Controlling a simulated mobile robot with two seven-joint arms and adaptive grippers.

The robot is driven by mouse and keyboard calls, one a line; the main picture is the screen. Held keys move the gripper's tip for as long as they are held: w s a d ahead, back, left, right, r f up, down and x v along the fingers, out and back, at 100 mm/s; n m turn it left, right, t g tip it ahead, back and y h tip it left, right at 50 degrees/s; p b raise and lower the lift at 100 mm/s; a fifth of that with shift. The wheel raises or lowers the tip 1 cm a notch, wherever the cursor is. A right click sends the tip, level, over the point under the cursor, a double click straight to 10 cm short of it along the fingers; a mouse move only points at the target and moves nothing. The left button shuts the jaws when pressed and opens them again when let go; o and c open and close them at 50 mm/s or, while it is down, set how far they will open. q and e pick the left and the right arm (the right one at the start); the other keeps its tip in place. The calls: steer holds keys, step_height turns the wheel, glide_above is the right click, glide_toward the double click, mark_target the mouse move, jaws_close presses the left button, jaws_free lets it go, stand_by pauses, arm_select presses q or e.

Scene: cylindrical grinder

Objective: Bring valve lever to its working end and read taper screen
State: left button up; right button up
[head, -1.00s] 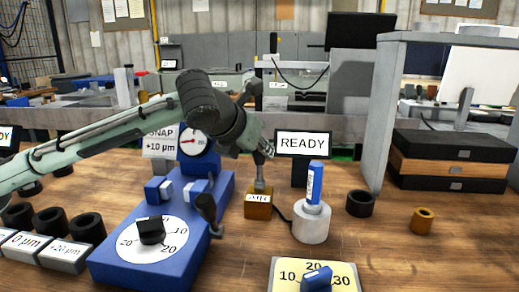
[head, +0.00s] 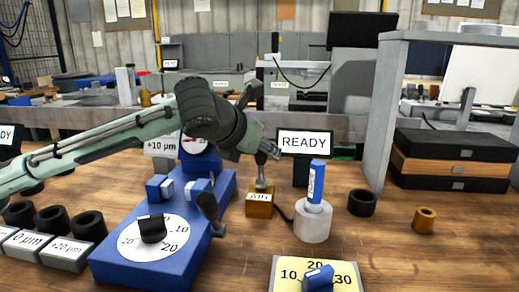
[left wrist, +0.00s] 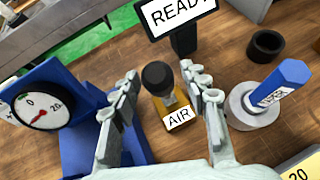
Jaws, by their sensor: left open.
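The brass air valve block (head: 259,207), labelled AIR, stands on the bench right of the blue gauge stand. Its lever (head: 262,179) rises from the top. In the left wrist view the lever's dark round knob (left wrist: 158,77) lies between the finger lines, with gaps on both sides. My left gripper (head: 268,152) is open above the block, fingers pointing down; the left wrist view shows both fingers (left wrist: 161,100) apart and empty. The screen (head: 305,143) behind the block reads READY; it also shows in the left wrist view (left wrist: 178,14). My right gripper is out of view.
The blue stand (head: 205,240) carries a dial gauge, a selector knob (head: 152,230) and a side lever (head: 209,208). A white holder (head: 313,222) with a blue pen-like tool stands right of the valve. A yellow scale plate (head: 345,272) lies in front.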

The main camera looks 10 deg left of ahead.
arm_select(q)
steer(key=v, duration=1.2)
steer(key=shift+r, duration=0.1)
